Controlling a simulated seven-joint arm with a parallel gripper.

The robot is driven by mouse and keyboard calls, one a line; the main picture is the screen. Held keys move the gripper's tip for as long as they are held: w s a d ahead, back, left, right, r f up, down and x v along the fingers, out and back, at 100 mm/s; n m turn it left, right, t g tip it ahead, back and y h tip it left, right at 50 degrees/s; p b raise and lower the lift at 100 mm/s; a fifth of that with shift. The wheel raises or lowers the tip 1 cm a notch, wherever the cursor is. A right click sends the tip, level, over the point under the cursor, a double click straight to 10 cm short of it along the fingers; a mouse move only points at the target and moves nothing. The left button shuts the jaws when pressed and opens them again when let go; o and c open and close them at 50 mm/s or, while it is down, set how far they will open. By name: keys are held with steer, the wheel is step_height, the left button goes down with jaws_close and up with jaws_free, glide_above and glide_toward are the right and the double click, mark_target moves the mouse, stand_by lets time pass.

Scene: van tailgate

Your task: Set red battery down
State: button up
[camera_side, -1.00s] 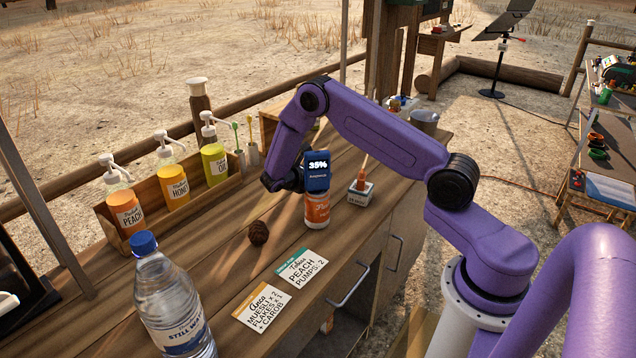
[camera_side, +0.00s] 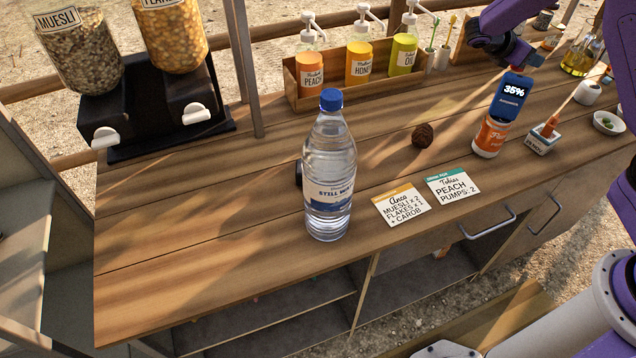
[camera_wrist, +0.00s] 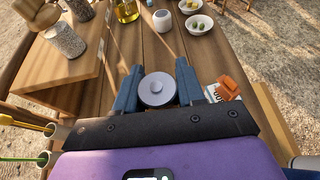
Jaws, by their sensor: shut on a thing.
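My gripper (camera_side: 510,100) is at the right of the side view, reaching down over the wooden counter (camera_side: 200,270). A blue panel reading 35% covers much of it. Below it an orange and white bottle (camera_side: 490,138) stands upright, its base appearing to touch the counter. In the wrist view, my gripper (camera_wrist: 157,90) has its two blue fingers on either side of a round grey lid (camera_wrist: 156,88), shut on it. The lid looks like the bottle's top. I cannot make out a red battery; the held thing looks like a bottle.
A small white box with an orange piece (camera_side: 545,135) stands close right of the bottle. A pine cone (camera_side: 422,135) and two cards (camera_side: 452,185) lie left. A water bottle (camera_side: 330,180) stands mid-counter; pump bottles (camera_side: 358,62) stand behind. The front-left counter is clear.

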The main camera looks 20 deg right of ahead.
step_height(320, 180, up, 17)
steer(key=w+a+n+t+y, duration=0.1)
steer(key=w+a+n+t, duration=0.3)
steer(key=a, duration=0.8)
steer(key=w+a+n+t+y, duration=0.2)
steer(key=w+a+n+t, duration=0.2)
steer(key=a, duration=0.8)
steer(key=n+t+y, duration=0.6)
steer(key=n+y, duration=0.7)
glide_above(262, 218)
step_height(262, 218, down, 5)
step_height(262, 218, down, 29)
steer(key=shift+r, duration=0.15)
